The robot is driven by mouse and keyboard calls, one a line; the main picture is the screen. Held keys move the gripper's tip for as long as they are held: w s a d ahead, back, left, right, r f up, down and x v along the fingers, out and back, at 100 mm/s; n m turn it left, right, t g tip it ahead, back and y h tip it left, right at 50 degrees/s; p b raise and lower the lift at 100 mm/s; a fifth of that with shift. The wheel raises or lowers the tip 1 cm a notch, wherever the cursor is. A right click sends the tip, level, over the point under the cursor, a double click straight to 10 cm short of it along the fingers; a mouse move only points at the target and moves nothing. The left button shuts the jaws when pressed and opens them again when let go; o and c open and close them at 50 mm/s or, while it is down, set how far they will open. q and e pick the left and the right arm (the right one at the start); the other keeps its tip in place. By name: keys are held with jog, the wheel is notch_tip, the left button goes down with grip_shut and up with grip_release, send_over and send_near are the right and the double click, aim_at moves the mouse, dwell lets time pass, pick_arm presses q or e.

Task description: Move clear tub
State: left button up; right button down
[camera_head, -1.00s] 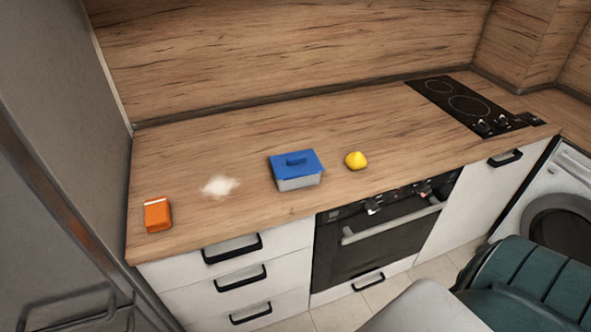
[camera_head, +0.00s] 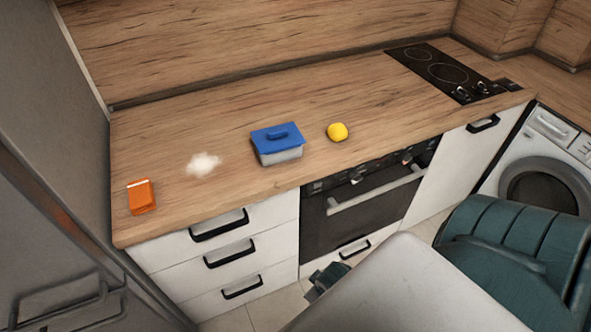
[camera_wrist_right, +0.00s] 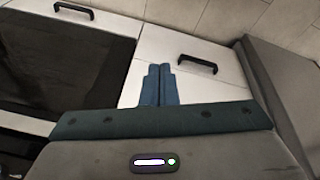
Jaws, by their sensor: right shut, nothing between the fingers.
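The clear tub (camera_head: 281,156) stands upright on the wooden counter in the head view. It has a greyish see-through body and a blue lid (camera_head: 276,138) with a raised handle. My right gripper (camera_wrist_right: 158,70) shows in the right wrist view with its two blue-teal fingers together and empty. It points at white cabinet fronts, away from the tub. In the head view, a dark end part of my right arm shows low in front of the drawers, below the counter top. My left gripper is in neither view.
A yellow lemon (camera_head: 337,132) lies just right of the tub. A white powdery patch (camera_head: 203,164) and an orange box (camera_head: 141,196) are to its left. A black hob (camera_head: 445,72) is at the far right. The counter behind the tub is clear.

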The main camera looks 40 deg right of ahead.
jog(key=w+d+r+n+t, duration=0.15)
jog(key=r+n, duration=0.25)
jog(key=r, duration=0.5)
jog(key=w+d+r+n+t, duration=0.1)
jog(key=w+r+n, duration=0.1)
jog(key=r+n, duration=0.45)
jog(key=w+d+r+n+t, duration=0.2)
jog(key=w+d+r+n, duration=0.2)
jog(key=w+r+n, duration=0.5)
jog(key=w+d+r+n+t, duration=0.1)
jog(key=w+d+r+n, duration=0.25)
jog(key=r+n, duration=0.65)
jog(key=n+p, duration=0.2)
jog(key=n, duration=0.1)
send_near(292, 156)
notch_tip(292, 156, down, 4)
jog(key=a, duration=0.1)
jog(key=w, duration=0.1)
jog(key=w+p, duration=0.1)
jog(key=shift+w+d+h+p, duration=0.3)
jog(key=shift+w+h+p, duration=0.1)
jog(key=shift+w+d+f, duration=0.15)
jog(key=shift+w+f, duration=0.05)
jog(key=shift+w, duration=0.35)
jog(key=shift+d, duration=0.1)
